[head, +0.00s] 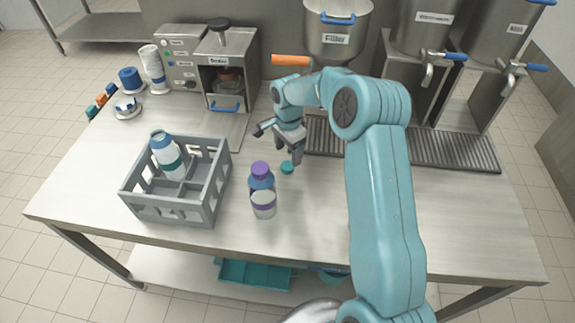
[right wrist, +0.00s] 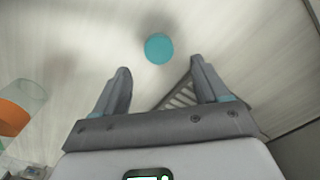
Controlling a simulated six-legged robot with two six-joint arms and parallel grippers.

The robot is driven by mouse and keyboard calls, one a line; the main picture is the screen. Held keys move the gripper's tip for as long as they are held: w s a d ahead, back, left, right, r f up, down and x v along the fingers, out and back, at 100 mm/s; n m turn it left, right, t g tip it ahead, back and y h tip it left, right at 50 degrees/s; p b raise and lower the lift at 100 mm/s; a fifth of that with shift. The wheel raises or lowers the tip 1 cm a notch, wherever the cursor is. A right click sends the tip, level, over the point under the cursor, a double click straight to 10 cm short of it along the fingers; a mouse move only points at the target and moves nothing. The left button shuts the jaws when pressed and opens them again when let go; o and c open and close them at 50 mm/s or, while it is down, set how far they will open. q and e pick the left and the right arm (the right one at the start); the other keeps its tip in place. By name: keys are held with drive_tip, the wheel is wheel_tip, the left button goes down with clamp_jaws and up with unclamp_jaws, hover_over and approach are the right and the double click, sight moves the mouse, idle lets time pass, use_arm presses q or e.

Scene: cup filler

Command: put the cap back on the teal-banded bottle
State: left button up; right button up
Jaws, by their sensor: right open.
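The teal-banded bottle (head: 170,157) stands, slightly tilted, in a compartment of the grey crate (head: 172,211) at the left; whether its mouth is bare is too small to tell. A small round teal cap (head: 287,167) lies on the bare table right of the crate. It also shows in the right wrist view (right wrist: 159,48), just beyond the fingertips. My right gripper (head: 288,157) is open and empty, fingers pointing down, close to the cap. In the right wrist view the gripper's fingers (right wrist: 160,66) are wide apart, with nothing between them. My left gripper is out of view.
A purple-capped bottle (head: 263,192) stands close to the cap, between it and the front edge. The sealer machine (head: 229,72), filler (head: 335,40) and drip grate (head: 450,149) line the back. The front right of the table is clear.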

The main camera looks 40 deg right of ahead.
sight(288, 165)
drive_tip(key=shift+d+f, duration=0.1)
drive_tip(key=shift+f, duration=0.15)
wheel_tip(288, 165, down, 4)
drive_tip(key=shift+r+p, duration=0.1)
drive_tip(key=shift+p, duration=0.9)
drive_tip(key=shift+f, duration=0.55)
drive_tip(key=shift+s, duration=0.1)
drive_tip(key=c, duration=1.2)
